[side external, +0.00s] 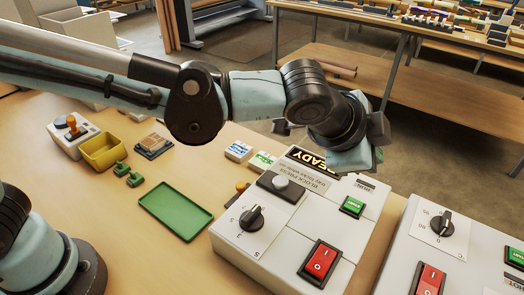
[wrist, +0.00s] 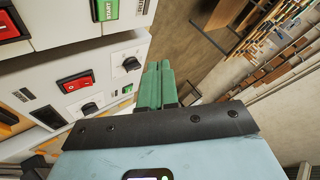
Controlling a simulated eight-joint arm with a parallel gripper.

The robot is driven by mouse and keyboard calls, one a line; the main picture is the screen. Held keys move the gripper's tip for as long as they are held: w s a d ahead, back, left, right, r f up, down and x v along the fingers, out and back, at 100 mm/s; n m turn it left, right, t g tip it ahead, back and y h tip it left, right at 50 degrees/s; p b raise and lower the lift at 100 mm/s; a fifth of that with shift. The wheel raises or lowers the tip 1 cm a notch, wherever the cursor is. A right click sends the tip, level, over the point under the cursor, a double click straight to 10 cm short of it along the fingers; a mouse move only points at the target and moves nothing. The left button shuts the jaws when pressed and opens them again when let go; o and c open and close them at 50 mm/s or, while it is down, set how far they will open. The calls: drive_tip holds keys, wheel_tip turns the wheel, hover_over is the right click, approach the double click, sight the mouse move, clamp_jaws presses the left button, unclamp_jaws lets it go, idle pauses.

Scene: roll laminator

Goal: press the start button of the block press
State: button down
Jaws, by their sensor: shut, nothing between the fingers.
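The block press (side external: 275,238) is a white panel with a lit READY display (side external: 307,159). Its green start button (side external: 352,206) is at the right, above a red rocker switch (side external: 320,260). A black knob (side external: 251,217) and a grey dome are at the left. My gripper's body hangs behind and above the READY end in the side view; its fingers are hidden there. In the wrist view my gripper (wrist: 159,66) has its green fingers shut together and empty. A green START button (wrist: 109,9) shows left of the fingertips, apart from them; I cannot tell which machine carries it.
A second white machine (side external: 446,225) with a knob, red rocker and green button stands right of the press. A wooden bench (side external: 420,99) stands behind.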

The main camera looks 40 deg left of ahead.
sight(350, 207)
drive_tip(key=shift+f, duration=4.4)
drive_tip(key=shift+f, duration=0.4)
drive_tip(key=shift+f, duration=0.4)
drive_tip(key=shift+r, duration=0.85)
drive_tip(key=shift+r, duration=2.5)
